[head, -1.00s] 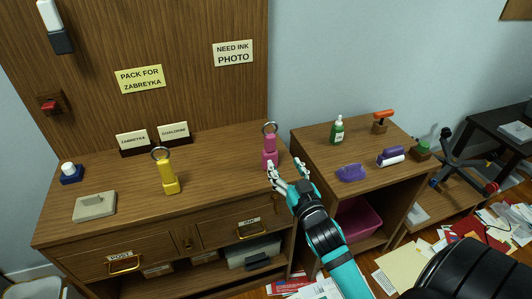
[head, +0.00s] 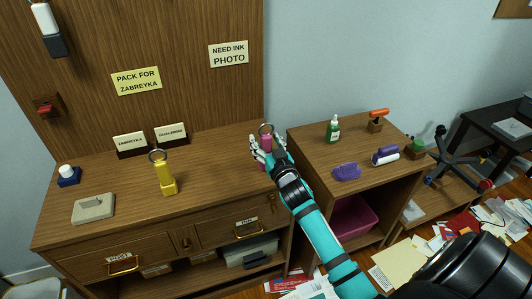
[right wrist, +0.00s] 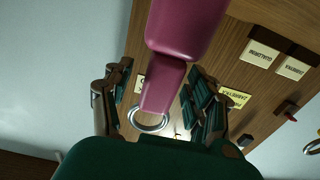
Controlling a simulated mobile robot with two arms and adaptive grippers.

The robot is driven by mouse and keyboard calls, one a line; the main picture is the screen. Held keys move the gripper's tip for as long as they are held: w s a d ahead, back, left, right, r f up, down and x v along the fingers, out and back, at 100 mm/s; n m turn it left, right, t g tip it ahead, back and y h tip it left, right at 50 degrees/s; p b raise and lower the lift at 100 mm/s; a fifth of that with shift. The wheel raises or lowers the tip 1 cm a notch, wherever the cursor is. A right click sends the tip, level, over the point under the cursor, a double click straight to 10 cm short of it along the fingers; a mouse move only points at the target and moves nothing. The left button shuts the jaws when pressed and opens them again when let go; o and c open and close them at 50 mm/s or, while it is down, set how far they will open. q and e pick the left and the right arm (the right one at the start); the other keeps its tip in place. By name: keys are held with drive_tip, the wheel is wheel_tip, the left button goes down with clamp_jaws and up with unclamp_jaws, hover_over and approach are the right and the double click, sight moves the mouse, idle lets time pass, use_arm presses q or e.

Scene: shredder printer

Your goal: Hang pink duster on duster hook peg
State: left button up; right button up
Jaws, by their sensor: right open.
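The pink duster (head: 266,142), a pink handle with a metal ring on top, stands upright at the right end of the brown desk. My right gripper (head: 257,152) is at it, partly covering its lower body. In the right wrist view the pink duster (right wrist: 184,28) lies between the spread fingers, which are open on both sides of it; contact cannot be told. A red peg-like piece (head: 44,107) on a wooden block is fixed to the upright panel at the far left; I cannot tell if it is the duster hook peg. My left gripper is not in view.
A yellow handle with a ring (head: 165,178), a grey block (head: 93,208), a blue-white item (head: 68,175) and two name cards share the desk (head: 215,165). A side cabinet (head: 310,150) holds a green bottle (head: 333,130) and purple items. Papers litter the floor.

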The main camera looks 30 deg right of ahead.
sight(266, 135)
clamp_jaws()
idle(0.3)
drive_tip(key=shift+r, duration=0.15)
drive_tip(key=shift+r, duration=0.65)
wheel_tip(266, 135, up, 2)
drive_tip(key=shift+s+r, duration=0.1)
drive_tip(key=shift+r, duration=0.05)
drive_tip(key=s+a+r+b, duration=0.1)
drive_tip(key=s+a, duration=0.8)
drive_tip(key=s, duration=0.3)
drive_tip(key=shift+s+a, duration=0.35)
